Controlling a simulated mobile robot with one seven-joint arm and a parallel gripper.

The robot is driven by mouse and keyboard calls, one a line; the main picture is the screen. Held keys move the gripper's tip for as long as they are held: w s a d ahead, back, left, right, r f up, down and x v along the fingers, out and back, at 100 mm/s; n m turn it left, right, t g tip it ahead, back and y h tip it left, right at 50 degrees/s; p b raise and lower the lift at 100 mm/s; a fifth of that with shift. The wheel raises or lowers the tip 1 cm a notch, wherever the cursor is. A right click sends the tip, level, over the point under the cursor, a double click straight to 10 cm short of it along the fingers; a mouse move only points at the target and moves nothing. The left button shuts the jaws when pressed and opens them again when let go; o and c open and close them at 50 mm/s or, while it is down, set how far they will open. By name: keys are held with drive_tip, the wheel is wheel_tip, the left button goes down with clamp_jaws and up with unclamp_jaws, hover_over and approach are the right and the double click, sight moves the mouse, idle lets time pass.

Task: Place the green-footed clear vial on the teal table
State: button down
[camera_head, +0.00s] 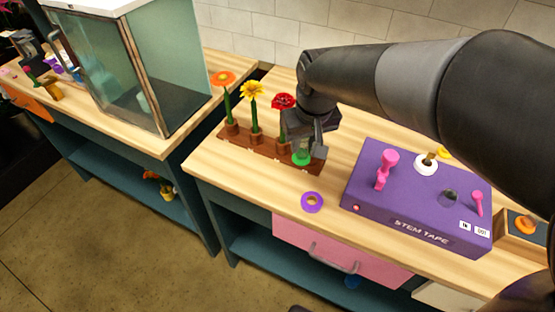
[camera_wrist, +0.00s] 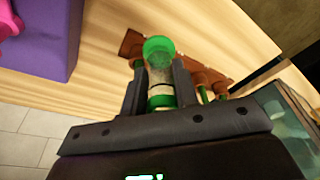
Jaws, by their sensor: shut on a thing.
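The green-footed clear vial (camera_head: 301,158) is at the right end of the brown flower rack (camera_head: 245,147), partly hidden by my gripper (camera_head: 304,143). I cannot tell whether it is seated in the rack or just above it. In the wrist view, my gripper (camera_wrist: 159,88) is shut on the vial (camera_wrist: 158,48), with one dark finger on each side; its green foot faces the camera's far side. Two wood-topped tables with teal frames show: one under the rack (camera_head: 205,165) and one at left (camera_head: 150,140). I cannot tell which one is meant.
The rack holds orange, yellow and red flowers. A purple stem tape box (camera_head: 415,205) with pink levers stands at right. A purple ring (camera_head: 312,202) lies near the front edge. A glass case (camera_head: 135,75) stands on the left table. Bare wood shows left of the rack.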

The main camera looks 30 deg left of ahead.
drive_tip(key=shift+s+a+f, duration=0.45)
drive_tip(key=shift+a+f, duration=0.95)
drive_tip(key=shift+f, duration=0.15)
drive_tip(key=shift+s+a+f, duration=0.4)
drive_tip(key=shift+a+f, duration=1.05)
drive_tip(key=shift+f, duration=0.15)
drive_tip(key=shift+s+a+f, duration=0.45)
drive_tip(key=shift+a+f, duration=0.95)
drive_tip(key=shift+f, duration=0.15)
drive_tip(key=shift+f, duration=0.15)
drive_tip(key=c, duration=1.1)
unclamp_jaws()
drive_tip(key=r, duration=0.4)
drive_tip(key=s+d+r, duration=0.1)
drive_tip(key=r, duration=0.7)
drive_tip(key=shift+s+d, duration=0.4)
